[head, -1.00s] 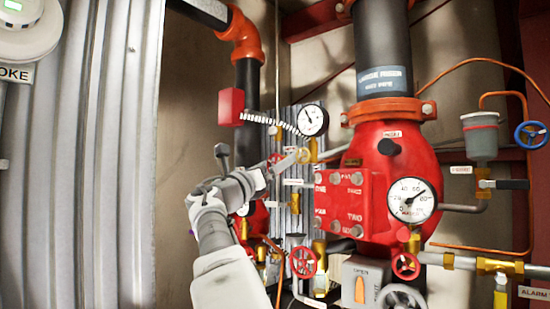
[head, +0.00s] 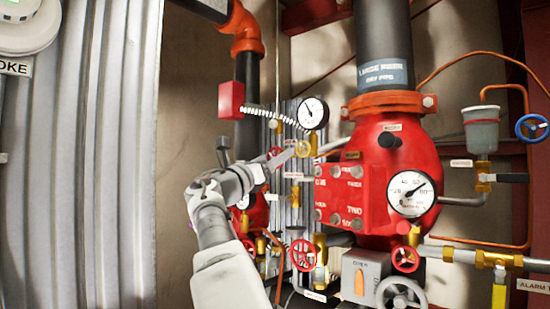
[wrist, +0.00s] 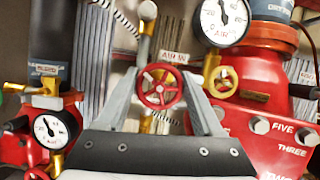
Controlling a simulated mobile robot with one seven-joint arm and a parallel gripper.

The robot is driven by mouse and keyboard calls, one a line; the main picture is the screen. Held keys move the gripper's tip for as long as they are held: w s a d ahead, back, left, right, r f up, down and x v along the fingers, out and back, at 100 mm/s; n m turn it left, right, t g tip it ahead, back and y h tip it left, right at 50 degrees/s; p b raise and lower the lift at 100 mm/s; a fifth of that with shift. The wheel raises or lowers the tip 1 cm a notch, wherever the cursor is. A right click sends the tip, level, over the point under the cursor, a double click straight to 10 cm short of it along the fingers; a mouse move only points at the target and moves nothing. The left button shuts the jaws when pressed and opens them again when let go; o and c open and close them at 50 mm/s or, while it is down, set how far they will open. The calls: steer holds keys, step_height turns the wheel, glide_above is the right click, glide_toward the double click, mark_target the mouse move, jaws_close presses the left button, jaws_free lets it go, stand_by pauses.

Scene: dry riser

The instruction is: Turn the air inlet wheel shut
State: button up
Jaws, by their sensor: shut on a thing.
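The air inlet wheel (wrist: 160,88) is a small red spoked handwheel with an "AIR IN" label (wrist: 175,57) just above it in the wrist view. My gripper (wrist: 160,80) has one grey finger on each side of the wheel and is shut on its rim. In the head view my gripper (head: 283,157) reaches in left of the big red valve body, and the wheel is mostly hidden behind it. The wheel's turn position cannot be told.
The red valve body (head: 350,200) with its bolted cover stands close on the right. An air gauge (head: 313,113) sits above my gripper. Another red handwheel (head: 303,255) and a grey box with an orange handle (head: 360,282) are below. A corrugated wall (head: 100,150) is at left.

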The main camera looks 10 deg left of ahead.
steer(key=shift+m+g+h, duration=0.5)
steer(key=shift+m+h, duration=0.3)
steer(key=shift+m, duration=0.9)
steer(key=o, duration=1.4)
steer(key=b+v, duration=0.8)
steer(key=v, duration=0.9)
steer(key=shift+s+a+f, duration=0.1)
steer(key=shift+s, duration=0.1)
